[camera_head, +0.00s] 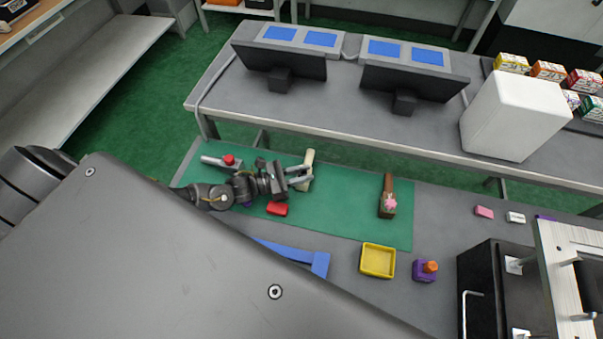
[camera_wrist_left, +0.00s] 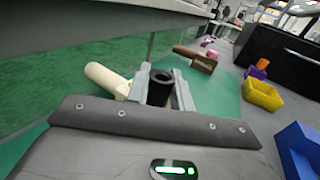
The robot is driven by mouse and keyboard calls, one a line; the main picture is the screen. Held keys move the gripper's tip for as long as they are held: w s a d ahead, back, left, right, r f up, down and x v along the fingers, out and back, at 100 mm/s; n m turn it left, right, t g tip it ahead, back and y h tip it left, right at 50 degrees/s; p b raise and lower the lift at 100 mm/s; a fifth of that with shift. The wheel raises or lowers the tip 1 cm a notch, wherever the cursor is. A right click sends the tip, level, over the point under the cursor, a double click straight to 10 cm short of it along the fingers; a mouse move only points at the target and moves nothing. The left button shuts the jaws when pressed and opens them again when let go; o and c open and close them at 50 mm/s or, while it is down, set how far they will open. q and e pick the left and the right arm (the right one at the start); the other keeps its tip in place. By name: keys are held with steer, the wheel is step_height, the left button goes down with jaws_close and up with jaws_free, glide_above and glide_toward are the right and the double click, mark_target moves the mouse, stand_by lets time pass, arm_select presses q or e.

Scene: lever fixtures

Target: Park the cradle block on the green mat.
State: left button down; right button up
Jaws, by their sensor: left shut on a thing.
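My left gripper (camera_head: 299,178) is over the green mat (camera_head: 345,215). In the wrist view its two fingers (camera_wrist_left: 163,90) are shut on a dark piece (camera_wrist_left: 161,79) with a round, hollow-looking top. I cannot tell for sure whether this dark piece is the cradle block. A cream rod (camera_head: 309,157) lies right beside the fingertips; it also shows in the wrist view (camera_wrist_left: 104,80), partly behind a finger. My right gripper is not in view.
A red block (camera_head: 277,209) and a grey fixture with a red knob (camera_head: 229,160) are close to my left gripper. A blue bracket (camera_head: 319,262), yellow tray (camera_head: 378,260) and purple block with an orange top (camera_head: 425,271) are near the mat's front. Mat between rod and brown block is clear.

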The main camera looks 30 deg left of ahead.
arm_select(q)
steer(key=shift+f, duration=0.2)
steer(key=c, duration=1.2)
jaws_free()
steer(key=shift+c, duration=0.2)
steer(key=shift+r, duration=0.1)
steer(key=shift+r, duration=0.2)
steer(key=v, duration=1.1)
steer(key=shift+s+a+f+p, duration=0.1)
steer(key=shift+s+p, duration=0.05)
steer(key=shift+p, duration=0.15)
steer(key=shift+s+a, duration=0.2)
steer(key=shift+a, duration=0.05)
